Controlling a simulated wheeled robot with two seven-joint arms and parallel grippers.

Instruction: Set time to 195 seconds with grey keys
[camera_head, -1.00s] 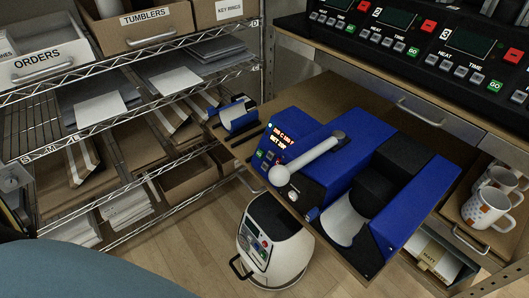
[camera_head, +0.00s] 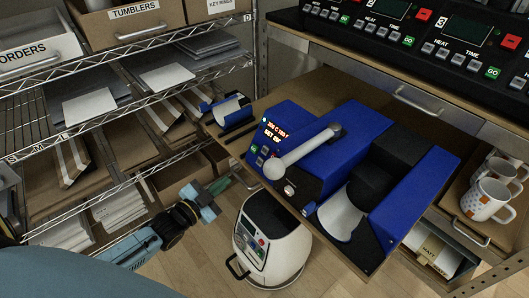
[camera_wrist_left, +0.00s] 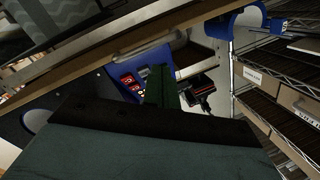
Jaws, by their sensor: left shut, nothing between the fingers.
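The blue mug press (camera_head: 325,150) stands on a wooden pull-out board. Its control panel (camera_head: 268,148) faces left, with a lit red display (camera_head: 276,133), a green GO key (camera_head: 254,149) and small grey keys below the display. The digits are too small to read surely. My left gripper (camera_head: 224,186) is shut and empty, below and left of the panel, apart from it. In the left wrist view, its dark green fingers (camera_wrist_left: 170,88) show in front of the blue panel with the red display (camera_wrist_left: 127,80) and hide part of it. My right gripper is not in view.
A white handle (camera_head: 300,155) crosses the press front. A small blue cradle (camera_head: 232,112) lies left of the press. A white, dark-topped container (camera_head: 270,245) stands on the floor below. Wire shelves (camera_head: 130,130) are at left. Mugs (camera_head: 490,200) sit at right.

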